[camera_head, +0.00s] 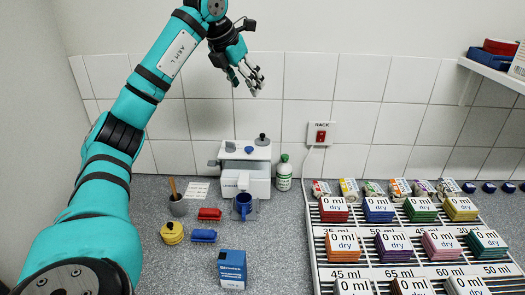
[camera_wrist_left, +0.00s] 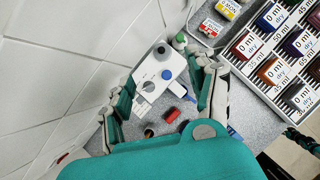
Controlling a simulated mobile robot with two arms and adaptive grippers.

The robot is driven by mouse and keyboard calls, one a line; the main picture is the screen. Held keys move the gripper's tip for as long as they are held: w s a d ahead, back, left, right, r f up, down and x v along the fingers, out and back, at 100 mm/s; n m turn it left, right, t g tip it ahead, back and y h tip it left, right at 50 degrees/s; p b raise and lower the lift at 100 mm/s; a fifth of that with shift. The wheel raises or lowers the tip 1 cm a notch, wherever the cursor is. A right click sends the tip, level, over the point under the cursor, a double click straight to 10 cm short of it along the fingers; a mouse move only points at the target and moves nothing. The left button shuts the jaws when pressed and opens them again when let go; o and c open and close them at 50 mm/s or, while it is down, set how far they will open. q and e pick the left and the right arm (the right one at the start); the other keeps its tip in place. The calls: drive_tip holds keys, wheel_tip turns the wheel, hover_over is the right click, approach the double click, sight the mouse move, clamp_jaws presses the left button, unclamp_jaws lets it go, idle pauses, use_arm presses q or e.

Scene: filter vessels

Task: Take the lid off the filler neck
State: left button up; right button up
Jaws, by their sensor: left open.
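A white filter vessel (camera_head: 245,180) stands at the wall; it also shows in the left wrist view (camera_wrist_left: 150,75). On its top are a round grey lid with a black knob (camera_head: 262,139), a small blue knob (camera_wrist_left: 166,74) and a grey part at the left (camera_head: 230,147). Which one covers the filler neck I cannot tell for sure. My left gripper (camera_head: 252,80) is open and empty, high above the vessel and apart from it. In the left wrist view its fingers (camera_wrist_left: 165,98) spread on either side of the vessel. A dark piece at the right edge there may be my right gripper (camera_wrist_left: 303,140).
A rack of labelled pads (camera_head: 318,245) fills the right.

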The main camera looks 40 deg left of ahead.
use_arm(q)
wheel_tip(320, 180, down, 4)
drive_tip(key=b, duration=0.3)
drive_tip(key=p, duration=0.2)
hover_over(262, 135)
drive_tip(key=s, duration=0.2)
wheel_tip(262, 135, down, 10)
drive_tip(key=shift+d+r, duration=0.15)
drive_tip(key=p+x, duration=0.1)
drive_tip(key=x, duration=0.4)
drive_tip(key=shift+s+f+p, duration=0.15)
drive_tip(key=shift+f+p, duration=0.15)
drive_tip(key=shift+p, duration=0.05)
drive_tip(key=shift+w+f, duration=0.2)
drive_tip(key=shift+f, duration=0.1)
use_arm(e)
drive_tip(key=shift+w+a+f, duration=0.2)
drive_tip(key=shift+w+f, duration=0.05)
drive_tip(key=shift+w, duration=0.2)
use_arm(q)
drive_tip(key=shift+c, duration=0.4)
drive_tip(key=c, duration=0.6)
drive_tip(key=shift+o, duration=0.2)
